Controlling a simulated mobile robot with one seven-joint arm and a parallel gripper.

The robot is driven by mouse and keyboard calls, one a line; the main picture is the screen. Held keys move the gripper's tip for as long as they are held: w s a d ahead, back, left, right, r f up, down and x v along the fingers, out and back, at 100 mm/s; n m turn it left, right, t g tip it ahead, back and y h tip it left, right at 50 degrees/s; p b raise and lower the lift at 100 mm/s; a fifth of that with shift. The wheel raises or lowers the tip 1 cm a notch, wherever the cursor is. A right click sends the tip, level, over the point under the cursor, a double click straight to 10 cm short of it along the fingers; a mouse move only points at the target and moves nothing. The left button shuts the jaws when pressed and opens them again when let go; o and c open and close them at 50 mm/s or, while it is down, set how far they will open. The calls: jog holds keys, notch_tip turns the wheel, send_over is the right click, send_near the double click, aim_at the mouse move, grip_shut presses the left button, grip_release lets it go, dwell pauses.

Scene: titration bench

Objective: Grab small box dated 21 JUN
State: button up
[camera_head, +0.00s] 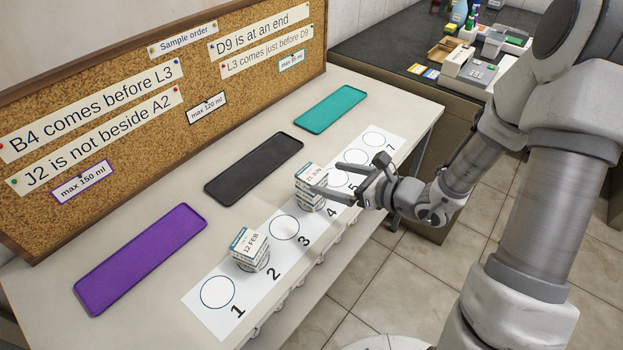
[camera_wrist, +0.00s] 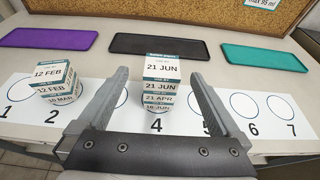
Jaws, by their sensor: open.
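The small white box with a teal edge, dated 21 JUN (camera_wrist: 161,69), sits on top of a stack at circle 4. Under it are a box reading 21 APR (camera_wrist: 158,99) and one reading 16 JUN (camera_wrist: 157,108). The stack's top box also shows in the head view (camera_head: 312,173). My gripper (camera_head: 326,177) is open and empty at the stack's near right side. In the wrist view its fingertips (camera_wrist: 160,74) lie left and right of the stack, with gaps on both sides. Contact with the box is not visible.
Another stack, topped by a 12 FEB box (camera_head: 250,243), stands at circle 2. A numbered white strip (camera_head: 207,314) runs along the bench. Behind it lie empty purple (camera_head: 140,260), black (camera_head: 255,168) and teal (camera_head: 331,108) trays, before a cork board (camera_head: 118,136).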

aim_at(311, 173)
jog(key=x, duration=0.7)
jog(key=shift+w+f+b, duration=0.3)
jog(key=shift+f, duration=0.1)
jog(key=c, duration=1.3)
jog(key=shift+r, duration=0.1)
jog(key=shift+c, duration=0.2)
